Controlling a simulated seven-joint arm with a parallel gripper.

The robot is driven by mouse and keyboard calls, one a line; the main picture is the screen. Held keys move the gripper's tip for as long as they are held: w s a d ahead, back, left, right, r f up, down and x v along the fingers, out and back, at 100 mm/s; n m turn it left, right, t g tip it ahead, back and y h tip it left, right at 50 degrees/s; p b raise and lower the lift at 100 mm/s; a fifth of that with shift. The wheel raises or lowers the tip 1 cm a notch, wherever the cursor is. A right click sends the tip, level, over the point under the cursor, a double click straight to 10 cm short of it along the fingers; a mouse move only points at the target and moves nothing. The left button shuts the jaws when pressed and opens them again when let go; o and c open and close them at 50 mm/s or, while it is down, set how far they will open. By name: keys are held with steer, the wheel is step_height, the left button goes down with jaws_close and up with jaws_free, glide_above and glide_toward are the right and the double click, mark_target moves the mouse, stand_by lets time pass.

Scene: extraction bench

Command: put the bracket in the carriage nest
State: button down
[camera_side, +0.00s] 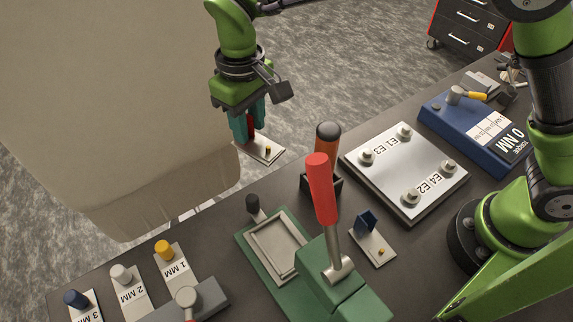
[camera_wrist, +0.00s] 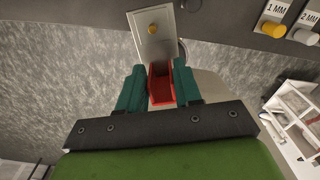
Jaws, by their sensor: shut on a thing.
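My gripper (camera_side: 248,124) is shut on a bracket, a light plate (camera_side: 262,151) with a red upright and a small brass pin. The teal fingers grip the red upright, and the plate hangs in the air beyond the bench's far edge. In the wrist view, the fingers (camera_wrist: 159,86) close on both sides of the red upright (camera_wrist: 160,84), and the plate (camera_wrist: 154,42) projects past them. The carriage nest (camera_side: 275,245) looks like the empty, pale rectangular recess on the green fixture, below and nearer than my gripper. A second bracket with a blue upright (camera_side: 367,221) lies on the bench.
A red-handled lever (camera_side: 322,190) rises from the green fixture beside the nest. An orange-and-black handle (camera_side: 328,150) stands behind it. A plate with several studs (camera_side: 405,170) and a blue torque unit (camera_side: 475,130) are at right. Labelled 1, 2 and 3 MM pieces (camera_side: 175,270) stand at left.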

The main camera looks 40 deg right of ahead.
steer(key=s+a+f+m, duration=0.1)
steer(key=s+a+m, duration=0.1)
steer(key=a, duration=0.5)
steer(key=s+a+f+m, duration=0.1)
steer(key=s+a+m, duration=0.1)
steer(key=a, duration=0.5)
steer(key=shift+s+a+f+m, duration=0.15)
steer(key=shift+s+f+m, duration=0.2)
steer(key=shift+s, duration=0.25)
steer(key=shift+f, duration=0.1)
step_height(320, 180, down, 10)
steer(key=shift+r, duration=0.25)
steer(key=shift+f, duration=0.1)
steer(key=shift+f, duration=0.15)
steer(key=c, duration=0.8)
jaws_free()
